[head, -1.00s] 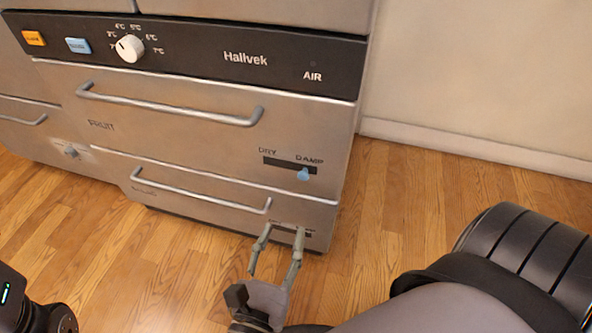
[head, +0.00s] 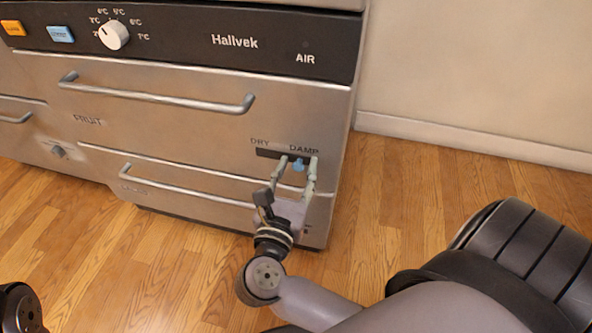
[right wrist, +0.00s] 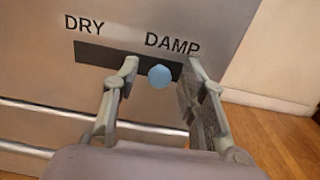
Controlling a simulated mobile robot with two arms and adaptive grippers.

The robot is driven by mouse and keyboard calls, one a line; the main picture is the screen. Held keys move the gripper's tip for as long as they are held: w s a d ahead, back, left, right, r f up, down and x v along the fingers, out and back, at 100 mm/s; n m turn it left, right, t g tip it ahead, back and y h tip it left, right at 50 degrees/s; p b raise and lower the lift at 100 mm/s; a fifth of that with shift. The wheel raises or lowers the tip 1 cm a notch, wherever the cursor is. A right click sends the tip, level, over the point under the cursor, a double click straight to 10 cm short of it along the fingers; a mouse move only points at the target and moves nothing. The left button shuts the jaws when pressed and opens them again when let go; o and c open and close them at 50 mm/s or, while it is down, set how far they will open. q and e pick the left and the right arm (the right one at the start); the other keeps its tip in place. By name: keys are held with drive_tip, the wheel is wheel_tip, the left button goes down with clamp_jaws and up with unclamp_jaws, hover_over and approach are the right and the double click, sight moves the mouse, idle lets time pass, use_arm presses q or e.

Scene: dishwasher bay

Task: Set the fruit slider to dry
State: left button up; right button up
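The fruit slider's light blue knob (head: 298,165) sits at the DAMP end of its dark slot (head: 268,154) on the drawer marked FRUIT. In the right wrist view the knob (right wrist: 160,76) is under the word DAMP, and the slot (right wrist: 95,54) is bare toward DRY on the left. My right gripper (head: 297,163) is open, with one finger on each side of the knob. In the right wrist view its fingers (right wrist: 158,75) stand apart, with gaps between them and the knob. My left gripper is not in view.
The fruit drawer's bar handle (head: 155,95) is above and left of the slider. A second handle (head: 185,187) runs below it. A dark panel with a white dial (head: 113,35) is above. Open wood floor (head: 420,210) lies to the right.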

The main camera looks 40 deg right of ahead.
drive_tip(key=shift+c, duration=0.6)
clamp_jaws()
